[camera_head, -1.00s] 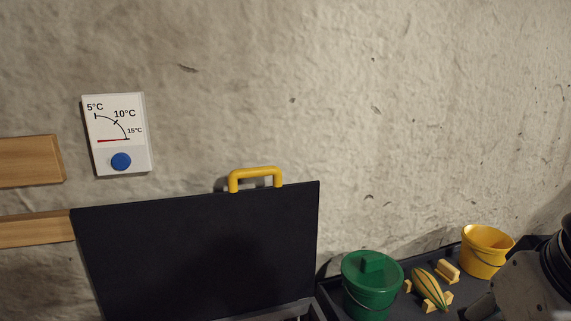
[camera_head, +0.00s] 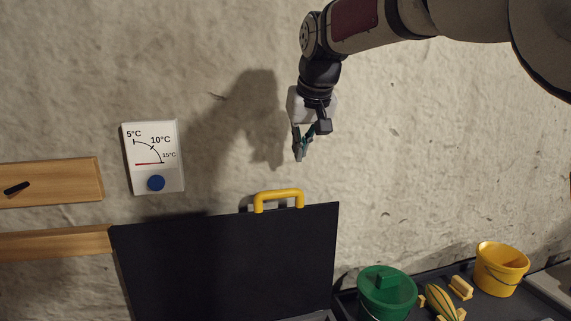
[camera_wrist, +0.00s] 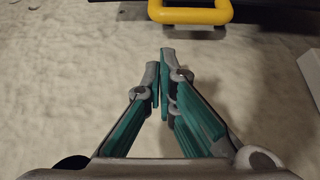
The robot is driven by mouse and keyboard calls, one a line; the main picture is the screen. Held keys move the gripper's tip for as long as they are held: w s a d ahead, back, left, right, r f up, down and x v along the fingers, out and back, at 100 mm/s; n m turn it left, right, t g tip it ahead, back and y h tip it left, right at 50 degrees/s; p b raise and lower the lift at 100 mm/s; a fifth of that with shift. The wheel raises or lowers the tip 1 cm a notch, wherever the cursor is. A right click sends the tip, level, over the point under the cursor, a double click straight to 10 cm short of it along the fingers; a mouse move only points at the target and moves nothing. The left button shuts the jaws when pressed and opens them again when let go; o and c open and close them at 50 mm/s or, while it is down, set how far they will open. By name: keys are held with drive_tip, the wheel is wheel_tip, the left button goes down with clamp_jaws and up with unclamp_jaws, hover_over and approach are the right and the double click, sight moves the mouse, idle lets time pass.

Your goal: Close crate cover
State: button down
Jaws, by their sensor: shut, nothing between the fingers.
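The crate cover (camera_head: 225,262) is a black panel standing raised against the wall in the head view, with a yellow handle (camera_head: 279,199) on its top edge. My gripper (camera_head: 299,158) hangs above and slightly right of the handle, apart from it. In the wrist view my gripper (camera_wrist: 163,55) is shut and empty, its teal-padded fingers together. The yellow handle (camera_wrist: 190,14) shows at the top of the wrist view, beyond the fingertips, with the dark cover edge behind it. The crate's body is mostly below the head view.
A thermometer gauge (camera_head: 153,157) with a blue knob hangs on the wall. Wooden boards (camera_head: 50,181) are at the left. A green lidded bucket (camera_head: 387,295), a striped squash (camera_head: 440,302) and a yellow bucket (camera_head: 500,268) stand right of the cover. Open space lies before the wall.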

drive_tip(key=p+x, duration=0.1)
drive_tip(key=x, duration=0.8)
drive_tip(key=shift+w+f, duration=0.1)
drive_tip(key=shift+f, duration=0.2)
